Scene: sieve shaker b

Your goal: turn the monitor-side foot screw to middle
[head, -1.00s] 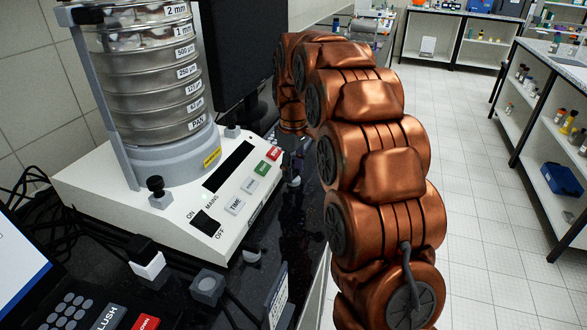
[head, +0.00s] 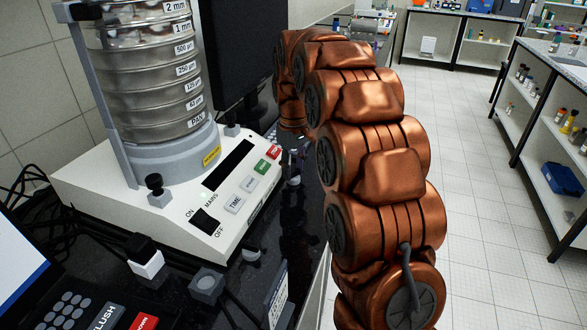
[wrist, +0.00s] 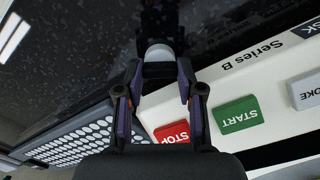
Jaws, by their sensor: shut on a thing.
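The sieve shaker (head: 100,190) has a white base with a stack of steel sieves on it. Its monitor-side foot screw (head: 293,181) shows at the base's far front corner, partly behind my arm. In the wrist view the foot's pale rounded part (wrist: 159,52) sits just beyond my fingertips. My gripper (wrist: 160,74) is closed around the dark part of this screw, one finger on each side. The screw's turn position cannot be read. The other front foot screw (head: 251,254) is at the near corner, clear of my gripper.
The black monitor (head: 235,50) stands behind the shaker. In the wrist view the red STOP button (wrist: 172,134) and green START button (wrist: 238,117) are close to my right finger. A keyboard (wrist: 85,140) lies to the left. The dark bench edge runs beside my arm.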

